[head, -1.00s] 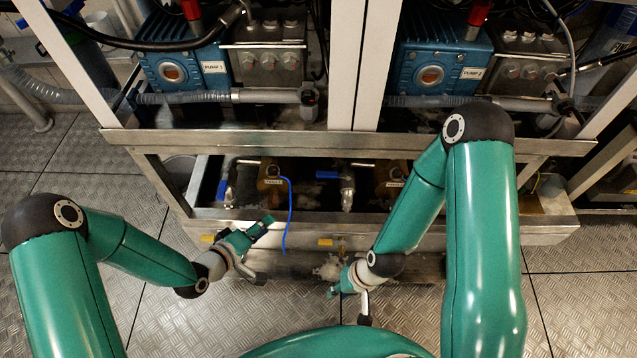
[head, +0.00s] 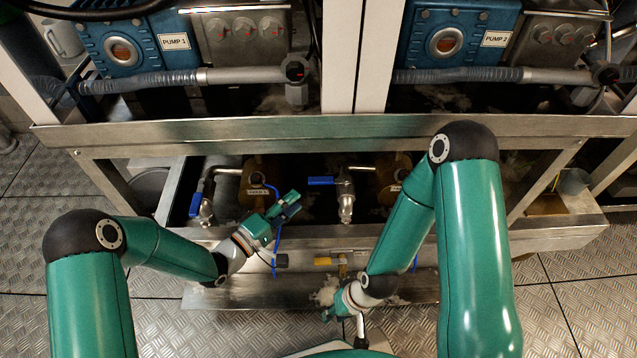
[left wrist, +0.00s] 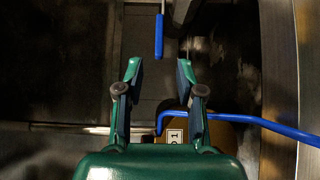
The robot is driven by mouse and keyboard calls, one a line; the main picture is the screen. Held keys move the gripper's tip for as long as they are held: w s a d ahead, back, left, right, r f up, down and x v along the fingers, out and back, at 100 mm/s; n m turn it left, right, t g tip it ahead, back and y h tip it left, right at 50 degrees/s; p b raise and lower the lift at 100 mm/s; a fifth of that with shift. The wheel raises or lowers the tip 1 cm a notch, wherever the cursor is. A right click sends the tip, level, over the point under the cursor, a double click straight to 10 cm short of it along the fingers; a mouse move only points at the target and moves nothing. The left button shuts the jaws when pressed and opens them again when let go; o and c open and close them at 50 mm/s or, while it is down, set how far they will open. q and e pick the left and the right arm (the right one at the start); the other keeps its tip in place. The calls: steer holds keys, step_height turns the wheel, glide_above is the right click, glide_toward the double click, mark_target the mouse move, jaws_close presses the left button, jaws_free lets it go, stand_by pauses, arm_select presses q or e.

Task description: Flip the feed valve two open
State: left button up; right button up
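A valve with a blue lever (head: 321,181) sits in the middle of the open lower bay, its lever lying roughly sideways and pointing left. A second valve with a blue lever (head: 195,205) is at the bay's left end, its lever steeply tilted. I cannot read a label naming either valve. My left gripper (head: 291,204) is open and empty, reaching over the bay's front edge, below and left of the middle lever. In the left wrist view a blue lever (left wrist: 159,36) lies beyond and between the open fingertips (left wrist: 159,70), apart from them. My right gripper (head: 329,314) is low in front of the frame; its fingers are unclear.
Brass-coloured bodies (head: 257,172) stand beside the valves. A thin blue tube (left wrist: 255,122) runs close to my left gripper. The bay's metal front rail (head: 215,233) lies under it. A yellow handle (head: 325,262) is below the rail. My right arm covers the bay's right part.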

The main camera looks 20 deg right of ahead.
mark_target(319, 179)
arm_select(q)
steer(key=b+x, duration=0.2)
steer(key=x, duration=0.8)
steer(key=shift+s, duration=0.1)
jaws_close()
steer(key=shift+f, duration=0.1)
